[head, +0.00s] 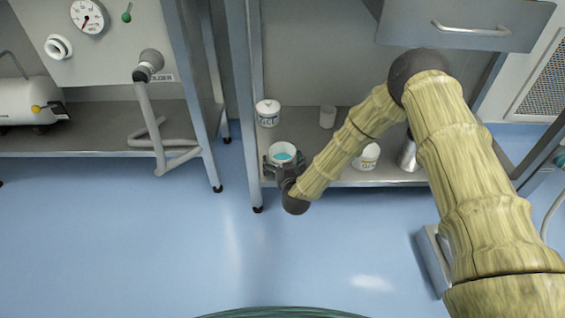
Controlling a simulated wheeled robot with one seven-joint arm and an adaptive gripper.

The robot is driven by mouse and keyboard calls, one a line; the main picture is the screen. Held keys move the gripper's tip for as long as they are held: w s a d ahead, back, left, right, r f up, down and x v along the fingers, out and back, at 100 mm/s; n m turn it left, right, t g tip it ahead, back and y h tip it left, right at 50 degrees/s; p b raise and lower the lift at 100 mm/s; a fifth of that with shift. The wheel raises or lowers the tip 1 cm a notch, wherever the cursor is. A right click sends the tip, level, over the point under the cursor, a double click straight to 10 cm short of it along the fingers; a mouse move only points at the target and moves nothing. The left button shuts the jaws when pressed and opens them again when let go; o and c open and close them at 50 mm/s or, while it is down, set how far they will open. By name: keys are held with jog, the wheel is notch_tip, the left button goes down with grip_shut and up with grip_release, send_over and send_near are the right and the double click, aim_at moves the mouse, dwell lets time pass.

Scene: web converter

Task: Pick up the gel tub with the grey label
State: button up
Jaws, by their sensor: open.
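My gripper (282,163) is open at the front left edge of the shelf, with its fingers on either side of an open white tub (283,148) that has teal contents. I cannot tell whether the fingers touch it, and its front is hidden by my gripper. Which of these is the grey-label gel tub is hard to tell at this size.
A small pale cup (327,117) stands farther back on the shelf (335,178). A metal container (407,157) is at the right, partly behind my arm. A drawer (460,28) overhangs the right side. A frame post (244,100) rises at the left. The blue floor in front is clear.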

jog(key=shift+c, duration=0.2)
jog(key=c, duration=0.9)
